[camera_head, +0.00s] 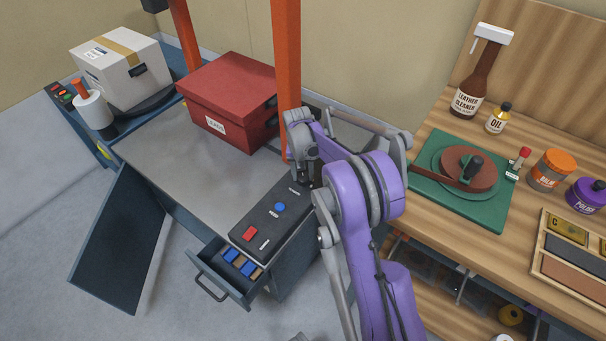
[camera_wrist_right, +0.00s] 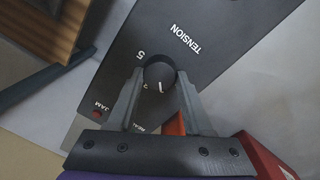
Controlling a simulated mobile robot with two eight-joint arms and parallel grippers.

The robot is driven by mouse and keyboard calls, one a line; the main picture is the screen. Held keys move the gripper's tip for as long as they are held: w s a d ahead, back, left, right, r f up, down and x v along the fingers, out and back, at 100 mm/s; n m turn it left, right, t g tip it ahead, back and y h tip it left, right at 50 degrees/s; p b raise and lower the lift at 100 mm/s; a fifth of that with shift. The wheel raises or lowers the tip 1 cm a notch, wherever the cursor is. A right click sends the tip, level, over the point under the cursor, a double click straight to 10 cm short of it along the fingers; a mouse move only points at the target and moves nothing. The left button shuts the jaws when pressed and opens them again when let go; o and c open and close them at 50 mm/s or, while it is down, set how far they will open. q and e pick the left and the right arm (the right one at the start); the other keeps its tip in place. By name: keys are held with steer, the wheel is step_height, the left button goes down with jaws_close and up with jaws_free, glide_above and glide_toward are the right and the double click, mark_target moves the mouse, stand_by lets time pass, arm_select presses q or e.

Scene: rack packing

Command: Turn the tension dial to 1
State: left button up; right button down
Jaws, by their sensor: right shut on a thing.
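The tension dial (camera_wrist_right: 158,72) is a dark round knob on a black panel (camera_wrist_right: 190,50) marked TENSION in the right wrist view. A 5 shows on one side of the knob and a 1 near its lower edge; other marks are partly covered. I cannot tell which number the dial points to. My right gripper (camera_wrist_right: 157,82) is shut on the dial, one finger on each side. In the head view my right gripper (camera_head: 303,160) is beside the orange post, and the dial is hidden behind my purple arm.
A red lidded box (camera_head: 232,100) and an orange post (camera_head: 287,60) stand close to my right gripper. A control panel (camera_head: 270,222) has a red and a blue button. Below it a drawer (camera_head: 222,275) stands open. A wooden bench (camera_head: 440,235) with bottles is at right.

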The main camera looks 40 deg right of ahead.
mark_target(301, 178)
steer(key=n, duration=0.4)
steer(key=shift+a+n, duration=0.1)
steer(key=shift+n, duration=0.2)
steer(key=shift+n+t, duration=0.3)
steer(key=shift+n, duration=1.5)
steer(key=shift+c, duration=1.5)
jaws_free()
step_height(301, 178, up, 11)
steer(key=p, duration=0.1)
steer(key=shift+a, duration=0.4)
steer(key=shift+f, duration=0.1)
